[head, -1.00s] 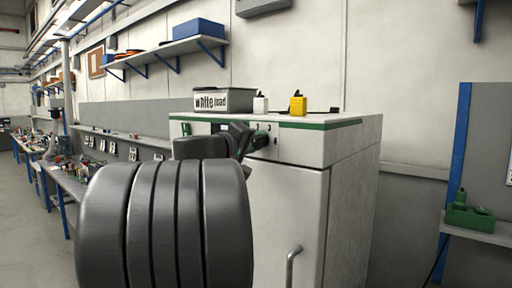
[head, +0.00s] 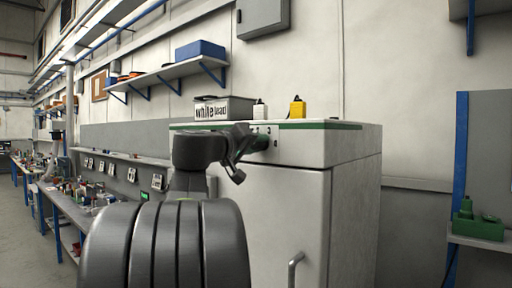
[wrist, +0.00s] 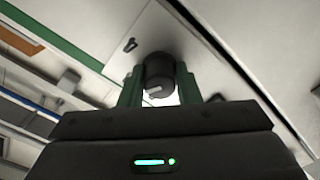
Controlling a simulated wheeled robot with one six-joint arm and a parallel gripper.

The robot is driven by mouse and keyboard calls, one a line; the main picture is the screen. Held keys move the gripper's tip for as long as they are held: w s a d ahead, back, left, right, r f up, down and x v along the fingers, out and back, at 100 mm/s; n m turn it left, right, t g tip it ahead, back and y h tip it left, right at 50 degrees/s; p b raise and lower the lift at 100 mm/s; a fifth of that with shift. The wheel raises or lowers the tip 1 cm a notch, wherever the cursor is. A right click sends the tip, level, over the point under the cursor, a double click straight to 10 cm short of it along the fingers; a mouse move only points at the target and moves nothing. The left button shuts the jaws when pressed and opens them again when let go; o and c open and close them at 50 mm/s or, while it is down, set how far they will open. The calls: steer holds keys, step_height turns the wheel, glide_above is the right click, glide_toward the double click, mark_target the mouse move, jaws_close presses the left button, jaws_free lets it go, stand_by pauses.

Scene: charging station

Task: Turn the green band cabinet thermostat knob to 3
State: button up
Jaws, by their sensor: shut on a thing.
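The cabinet (head: 290,215) is pale grey with a green band (head: 320,125) along its top front edge. Its thermostat knob (wrist: 158,80) is a dark cylinder with a light pointer mark, seen in the wrist view between the two green fingers of my gripper (wrist: 160,85). My gripper is shut on the knob, one finger on each side. In the head view my gripper (head: 258,143) reaches the cabinet's upper front panel, and the knob is hidden there. A small dark mark (wrist: 129,45) shows on the panel near the knob. The scale numbers cannot be read.
A white-lead box (head: 223,108), a white bottle (head: 260,110) and a yellow container (head: 297,107) stand on the cabinet top. The door has a bar handle (head: 294,268) below. A bench (head: 60,205) runs along the left, and a green object (head: 478,226) sits on a shelf at right.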

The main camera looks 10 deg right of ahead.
steer(key=o, duration=1)
steer(key=b+v, duration=0.3)
steer(key=v, duration=1.1)
steer(key=shift+d, duration=0.1)
steer(key=p+x, duration=0.3)
steer(key=x, duration=1.1)
